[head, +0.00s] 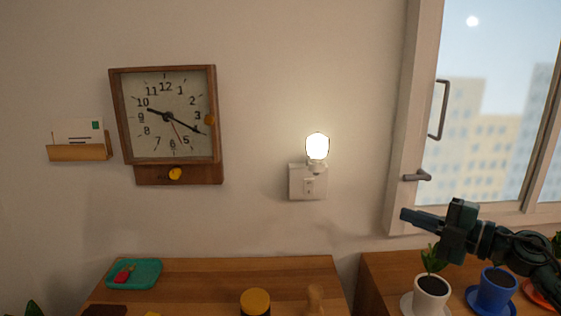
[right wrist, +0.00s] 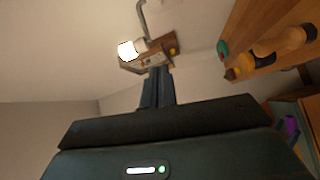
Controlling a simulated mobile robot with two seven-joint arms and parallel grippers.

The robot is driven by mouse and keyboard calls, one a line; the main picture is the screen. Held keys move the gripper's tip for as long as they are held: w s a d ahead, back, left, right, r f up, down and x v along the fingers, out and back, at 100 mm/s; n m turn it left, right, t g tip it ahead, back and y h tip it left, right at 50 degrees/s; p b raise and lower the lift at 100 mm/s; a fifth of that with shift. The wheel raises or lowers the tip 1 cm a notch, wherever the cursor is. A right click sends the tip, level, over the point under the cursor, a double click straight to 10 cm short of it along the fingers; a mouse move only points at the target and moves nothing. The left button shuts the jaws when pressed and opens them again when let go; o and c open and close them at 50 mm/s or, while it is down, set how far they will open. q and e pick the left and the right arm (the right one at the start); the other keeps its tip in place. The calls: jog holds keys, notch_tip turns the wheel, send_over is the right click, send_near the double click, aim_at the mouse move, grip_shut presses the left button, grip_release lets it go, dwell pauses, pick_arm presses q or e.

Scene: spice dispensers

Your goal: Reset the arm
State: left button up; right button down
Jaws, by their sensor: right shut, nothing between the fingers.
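My right gripper (head: 408,217) comes in from the right in the head view, in front of the window's lower left corner and above the potted plants. Its fingers point left and are shut with nothing between them. In the right wrist view the shut fingers (right wrist: 157,90) point toward the wall with the lit lamp (right wrist: 128,50). My left gripper does not show.
A white pot (head: 432,292) and a blue pot (head: 495,290) stand below my right arm. The wooden table (head: 215,272) holds a teal tray (head: 146,275) and a yellow-lidded jar (head: 255,301). A clock (head: 168,115), a lit lamp (head: 317,147) and a card holder (head: 80,152) are on the wall. The window handle (head: 440,110) is above the gripper.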

jog(key=s+a+f+m+t+h+p, duration=0.1)
jog(key=s+a+f+m+t+h, duration=0.3)
jog(key=f+m, duration=0.45)
jog(key=s+a+f+m+t+h, duration=0.1)
jog(key=s+a+f+m+h, duration=0.1)
jog(key=s+a+f+m, duration=0.6)
jog(key=s+f+m+g+h+p, duration=0.1)
jog(key=s+f+m+g+h, duration=0.3)
jog(key=s+f, duration=1)
jog(key=shift+s+a+f+m+g, duration=0.4)
jog(key=shift+f+m+g, duration=0.45)
jog(key=shift+m+g, duration=0.25)
